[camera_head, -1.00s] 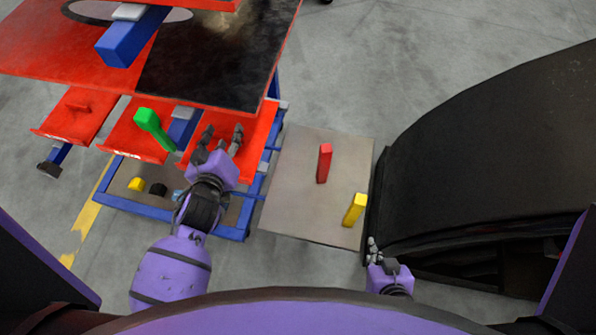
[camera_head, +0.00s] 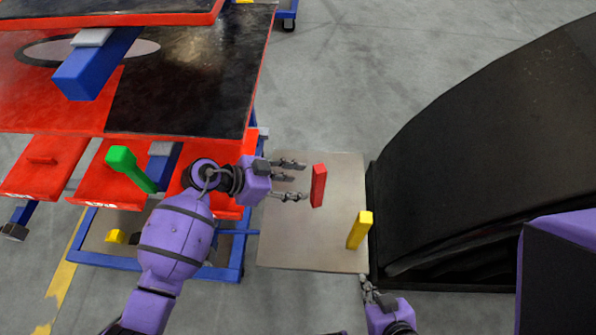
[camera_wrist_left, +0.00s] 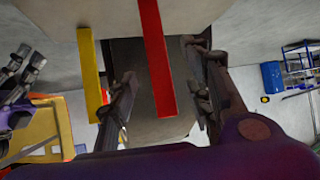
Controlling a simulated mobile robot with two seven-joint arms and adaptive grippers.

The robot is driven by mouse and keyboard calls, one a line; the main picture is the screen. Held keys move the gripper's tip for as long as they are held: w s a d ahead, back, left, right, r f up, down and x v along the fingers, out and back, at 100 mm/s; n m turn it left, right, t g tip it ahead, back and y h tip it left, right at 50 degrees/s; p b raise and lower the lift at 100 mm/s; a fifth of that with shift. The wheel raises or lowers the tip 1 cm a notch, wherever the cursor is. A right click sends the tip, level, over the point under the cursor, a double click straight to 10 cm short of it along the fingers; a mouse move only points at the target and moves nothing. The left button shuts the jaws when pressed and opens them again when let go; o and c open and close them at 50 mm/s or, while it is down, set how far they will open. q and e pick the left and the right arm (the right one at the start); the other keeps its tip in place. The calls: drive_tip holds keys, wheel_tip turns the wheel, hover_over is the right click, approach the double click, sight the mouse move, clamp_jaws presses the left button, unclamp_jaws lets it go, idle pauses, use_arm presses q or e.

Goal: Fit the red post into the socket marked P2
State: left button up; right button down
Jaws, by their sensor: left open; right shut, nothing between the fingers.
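The red post (camera_head: 318,186) stands upright on the grey-brown tabletop (camera_head: 290,250). In the left wrist view the red post (camera_wrist_left: 157,60) shows between the two fingers. My left gripper (camera_head: 305,181) is open and empty, its fingers pointing right at the post just left of it; I cannot tell whether they touch it. My right gripper (camera_head: 366,284) is shut and empty, beside the tabletop's front right corner. I cannot make out any P2 marking or a socket with it.
A yellow post (camera_head: 359,230) stands near the tabletop's right edge; it also shows in the left wrist view (camera_wrist_left: 90,75). A green post (camera_head: 131,168) leans over a red tray at left. A large dark curved body (camera_head: 480,150) borders the tabletop on the right.

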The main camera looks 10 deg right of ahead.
sight(313, 183)
use_arm(q)
drive_tip(key=x, duration=0.7)
drive_tip(key=shift+s+d+r+b, duration=0.1)
drive_tip(key=shift+d+r+b, duration=0.05)
drive_tip(key=shift+d+b, duration=0.3)
clamp_jaws()
